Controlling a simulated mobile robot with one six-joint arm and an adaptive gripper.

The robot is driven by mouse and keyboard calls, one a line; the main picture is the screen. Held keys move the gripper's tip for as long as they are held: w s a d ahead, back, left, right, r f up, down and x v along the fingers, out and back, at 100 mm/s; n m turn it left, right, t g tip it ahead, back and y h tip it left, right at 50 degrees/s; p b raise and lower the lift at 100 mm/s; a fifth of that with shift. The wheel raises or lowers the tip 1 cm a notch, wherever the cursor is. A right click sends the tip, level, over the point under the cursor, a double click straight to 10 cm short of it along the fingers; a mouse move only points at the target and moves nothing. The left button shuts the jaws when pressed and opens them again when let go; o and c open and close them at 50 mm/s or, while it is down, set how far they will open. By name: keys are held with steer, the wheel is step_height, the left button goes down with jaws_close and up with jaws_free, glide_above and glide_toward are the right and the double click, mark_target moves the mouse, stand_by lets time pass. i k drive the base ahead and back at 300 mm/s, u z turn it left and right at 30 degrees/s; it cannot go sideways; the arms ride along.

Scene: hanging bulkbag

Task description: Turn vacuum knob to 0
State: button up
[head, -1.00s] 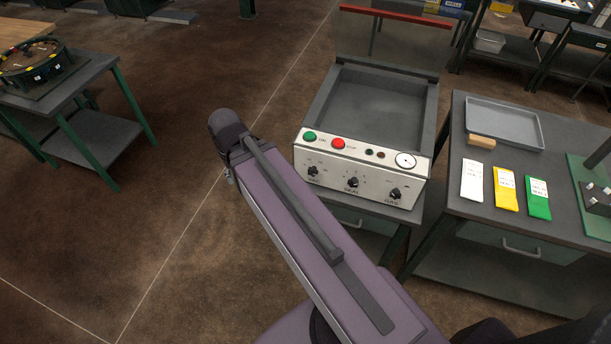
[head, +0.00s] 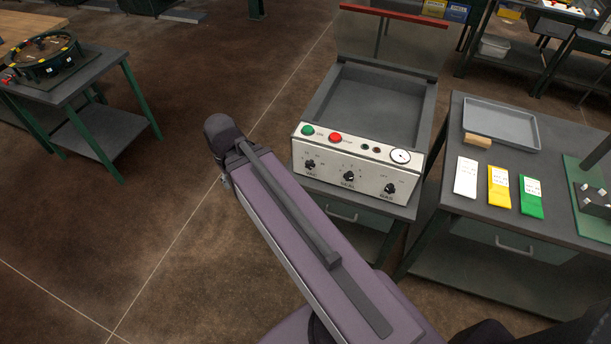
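The vacuum sealer (head: 373,92) stands on a bench in the head view, with its clear lid with a red bar raised. Its white front panel (head: 330,168) carries three black knobs. The left knob (head: 310,165), above a label that is hard to read now, is the vacuum knob; its pointer angle is too small to tell. The middle knob (head: 349,176) is marked SEAL and the right knob (head: 389,188) GAS. My arm extends in front and to the left of the panel. My gripper's fingers are hidden, so their state does not show.
A green button (head: 307,130), a red button (head: 335,138) and a round gauge (head: 400,156) sit above the knobs. The right bench holds a grey tray (head: 503,125) and white, yellow and green packets. Open floor lies left of my arm.

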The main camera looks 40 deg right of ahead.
mark_target(309, 164)
steer(key=u, duration=0.05)
steer(key=k, duration=1.7)
steer(key=z, duration=1.15)
steer(key=i, duration=1)
